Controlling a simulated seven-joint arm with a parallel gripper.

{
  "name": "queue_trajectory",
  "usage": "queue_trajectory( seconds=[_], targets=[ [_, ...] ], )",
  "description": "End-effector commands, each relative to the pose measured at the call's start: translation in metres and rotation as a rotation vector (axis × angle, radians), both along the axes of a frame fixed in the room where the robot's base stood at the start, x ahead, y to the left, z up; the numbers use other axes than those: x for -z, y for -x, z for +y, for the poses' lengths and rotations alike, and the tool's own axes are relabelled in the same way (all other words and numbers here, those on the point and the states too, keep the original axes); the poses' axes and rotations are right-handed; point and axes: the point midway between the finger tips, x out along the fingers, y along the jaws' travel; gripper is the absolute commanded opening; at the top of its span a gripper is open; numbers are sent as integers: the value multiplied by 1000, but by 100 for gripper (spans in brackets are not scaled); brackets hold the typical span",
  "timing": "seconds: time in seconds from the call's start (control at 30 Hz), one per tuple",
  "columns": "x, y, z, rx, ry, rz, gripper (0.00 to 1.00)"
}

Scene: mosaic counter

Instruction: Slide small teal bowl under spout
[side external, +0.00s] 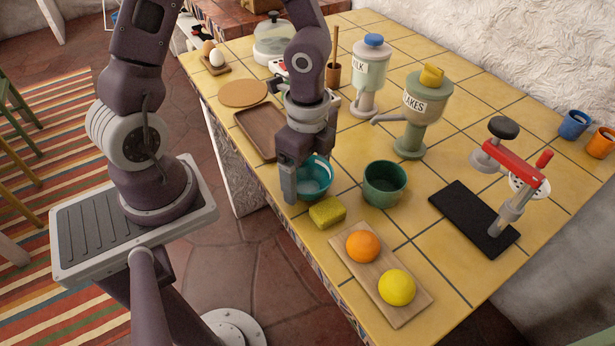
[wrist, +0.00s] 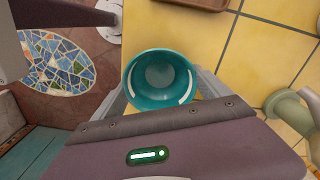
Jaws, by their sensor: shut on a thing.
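The small teal bowl (side external: 317,186) stands upright near the counter's front edge and looks empty. My gripper (side external: 305,188) points down and is shut on it, partly hiding it in the side view. In the wrist view the teal bowl (wrist: 160,72) shows between my fingers, one at each side. The FLAKES dispenser (side external: 412,133), green with a yellow knob, stands behind and to the right, its spout (side external: 388,119) pointing left. The MILK dispenser (side external: 371,85), with a blue knob, stands farther back. Both are apart from the bowl.
A yellow sponge (side external: 327,212) lies close in front of the bowl, and a dark green bowl (side external: 372,190) stands to its right. A brown tray (side external: 257,139) lies behind left. A board (side external: 373,282) holds an orange and a lemon. A red-handled press (side external: 515,168) stands far right.

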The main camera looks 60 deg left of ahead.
Motion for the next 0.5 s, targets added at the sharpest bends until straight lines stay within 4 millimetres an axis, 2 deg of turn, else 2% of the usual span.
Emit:
queue_trajectory(
  seconds=[0.17, 0.4, 0.5],
  targets=[
    [-20, -2, 1, -5, -1, -6, 40],
    [-78, -1, 1, -5, -3, -6, 40],
    [-93, -3, 1, -20, 1, -4, 40]
  ],
)
